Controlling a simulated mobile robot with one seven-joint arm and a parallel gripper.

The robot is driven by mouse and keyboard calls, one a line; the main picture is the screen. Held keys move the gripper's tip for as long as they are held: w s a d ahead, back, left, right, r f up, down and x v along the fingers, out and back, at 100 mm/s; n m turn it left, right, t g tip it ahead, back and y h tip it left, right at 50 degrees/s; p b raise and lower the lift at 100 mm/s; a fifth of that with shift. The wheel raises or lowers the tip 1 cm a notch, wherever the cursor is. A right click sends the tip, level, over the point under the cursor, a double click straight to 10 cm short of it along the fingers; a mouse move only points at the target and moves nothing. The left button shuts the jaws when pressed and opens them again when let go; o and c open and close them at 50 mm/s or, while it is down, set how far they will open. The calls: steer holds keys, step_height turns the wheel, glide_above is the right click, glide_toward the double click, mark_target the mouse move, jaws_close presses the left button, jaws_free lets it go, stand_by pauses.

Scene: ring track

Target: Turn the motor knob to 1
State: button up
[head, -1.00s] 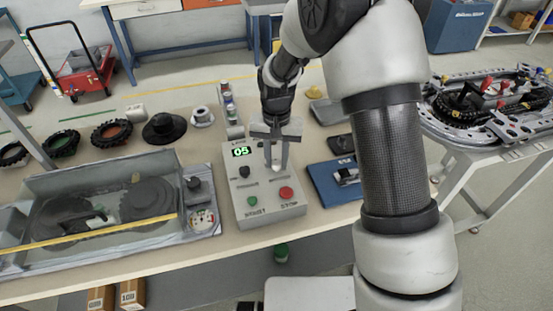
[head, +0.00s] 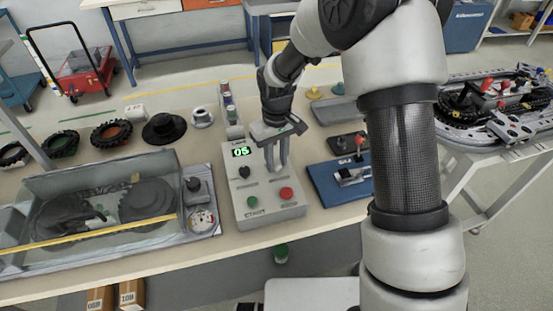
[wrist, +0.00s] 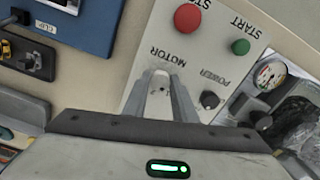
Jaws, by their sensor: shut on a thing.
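The grey control box (head: 236,200) stands on the bench with a green "05" display (head: 241,152), a black power knob (head: 244,171), a green start button (head: 252,202) and a red stop button (head: 286,193). My gripper (head: 277,168) points down at the motor knob's place, right of the power knob. In the wrist view my gripper (wrist: 165,95) has its fingers closed at the "MOTOR" label (wrist: 168,55), shut on the motor knob. The fingers mostly hide that knob, so its pointing cannot be read. The power knob (wrist: 209,99) is beside the fingers, apart from them.
A blue board (head: 325,187) with a metal part lies right of the box. A clear-covered case (head: 100,245) with dark wheels and a gauge (head: 202,219) is at left. A black hat-shaped part (head: 164,128) and black rings lie behind. The ring track (head: 500,120) is at far right.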

mark_target(277, 162)
steer(key=shift+n, duration=0.4)
steer(key=o, duration=1)
steer(key=shift+o, duration=0.2)
step_height(277, 162, up, 18)
steer(key=p, duration=0.1)
steer(key=shift+f, duration=0.25)
